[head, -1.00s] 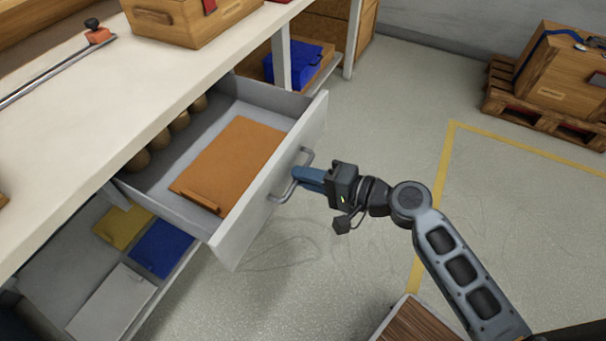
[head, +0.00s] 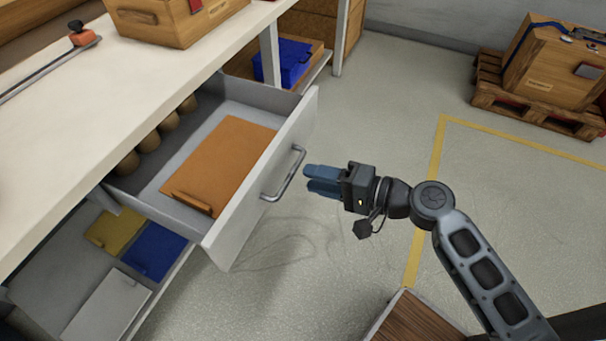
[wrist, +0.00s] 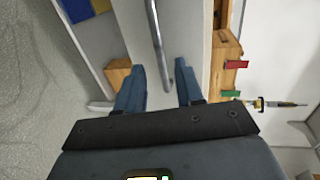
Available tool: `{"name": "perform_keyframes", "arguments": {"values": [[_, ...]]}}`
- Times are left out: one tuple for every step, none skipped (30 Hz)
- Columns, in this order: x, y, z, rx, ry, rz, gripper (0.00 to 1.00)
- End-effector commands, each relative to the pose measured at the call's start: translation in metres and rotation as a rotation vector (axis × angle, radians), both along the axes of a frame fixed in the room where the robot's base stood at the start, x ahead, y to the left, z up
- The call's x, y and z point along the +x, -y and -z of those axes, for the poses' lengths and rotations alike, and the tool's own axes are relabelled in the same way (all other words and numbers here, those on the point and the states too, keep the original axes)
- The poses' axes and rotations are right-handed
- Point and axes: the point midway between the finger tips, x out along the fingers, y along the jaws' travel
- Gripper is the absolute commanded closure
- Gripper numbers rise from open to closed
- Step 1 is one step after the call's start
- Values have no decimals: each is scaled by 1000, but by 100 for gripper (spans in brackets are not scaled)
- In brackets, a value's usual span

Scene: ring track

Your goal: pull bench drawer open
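The bench drawer (head: 262,190) stands pulled out from under the white bench top (head: 75,125). Inside it lie an orange-brown flat board (head: 225,158) and several round brown things (head: 150,138) along the bench side. The drawer's grey bar handle (head: 287,178) is on its front. My gripper (head: 308,180) is just off the handle, with a gap between its blue fingertips and the bar.
A lower shelf holds a yellow piece (head: 112,228), a blue piece (head: 153,250) and a pale panel (head: 105,305). A crate on a pallet (head: 535,108) stands at the back right. Floor with yellow lines (head: 437,150) is clear between. A brown-topped thing (head: 415,318) is near the bottom.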

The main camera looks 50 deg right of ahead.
Motion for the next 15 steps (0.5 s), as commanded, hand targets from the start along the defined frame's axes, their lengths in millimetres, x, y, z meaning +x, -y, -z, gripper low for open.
{"name": "perform_keyframes", "arguments": {"values": [[-8,3,-1,-1,-2,2,63],[-12,4,-1,-1,-2,2,63],[-16,5,-2,-1,-2,1,63],[-19,6,-3,1,-1,0,63],[-22,7,-4,1,-1,0,63],[-24,8,-5,0,-1,1,63],[-26,9,-5,-1,-1,1,63],[-27,9,-6,-1,-1,1,63],[-28,9,-6,0,0,1,63],[-29,9,-6,0,0,1,63],[-29,10,-6,0,0,1,63],[-29,10,-6,0,0,1,63],[-29,9,-6,0,0,0,63],[-29,9,-6,0,0,0,63],[-29,9,-6,0,0,0,63]]}}
